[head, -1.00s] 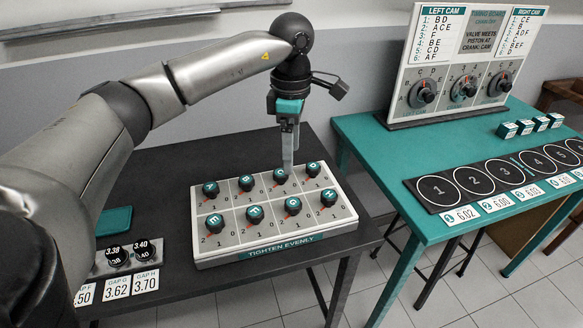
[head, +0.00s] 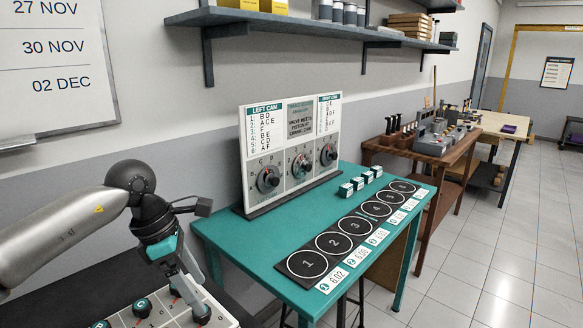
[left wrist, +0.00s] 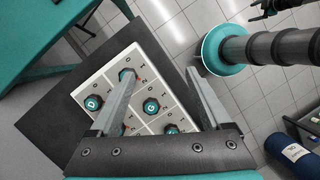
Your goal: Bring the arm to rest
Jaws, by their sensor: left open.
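My left gripper (head: 194,290) hangs over the white knob board (head: 218,318) at the lower left of the head view. In the left wrist view its two fingers (left wrist: 165,108) stand wide apart with nothing between them gripped. Teal-topped knobs show on the board there, one lettered D (left wrist: 94,103) beside the left finger and one lettered G (left wrist: 151,106) between the fingers. The left finger partly covers another knob; I cannot tell whether it touches.
The board sits on a dark table (head: 70,290). A teal table (head: 235,235) to the right carries an upright timing board (head: 290,150), a black strip of numbered circles (head: 355,225) and several small teal blocks (head: 358,184). A wooden bench (head: 425,155) stands farther back. Tiled floor is clear at right.

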